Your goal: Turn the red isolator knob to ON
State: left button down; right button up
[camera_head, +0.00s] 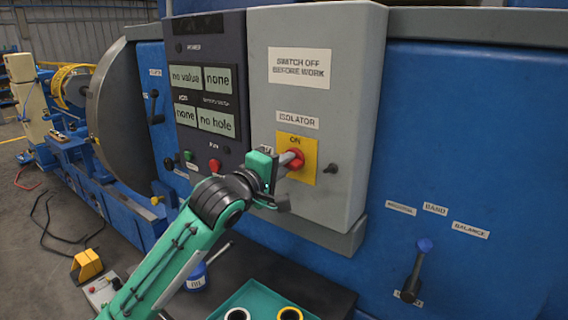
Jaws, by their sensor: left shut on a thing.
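The red isolator knob (295,159) sits on a yellow plate (309,172) on the front of the grey isolator box (345,110). "ON" is printed at the top of the plate, and an "ISOLATOR" label is above it. My left gripper (285,160) comes in from the left and is shut on the knob. The gripper and wrist hide part of the knob and the plate's left and lower parts, so I cannot tell exactly which way the knob points. My right gripper is not in view.
A dark display panel (207,60) with green and red buttons is left of the box. A blue-knobbed lever (417,265) is at lower right. A green tray (262,294) with rings and a blue pot (196,277) stand below my arm.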

pick_arm(q)
jog(key=shift+m+p, duration=1.45)
jog(key=shift+m, duration=6.55)
jog(key=c, duration=1.4)
grip_release()
jog(key=shift+o, duration=0.2)
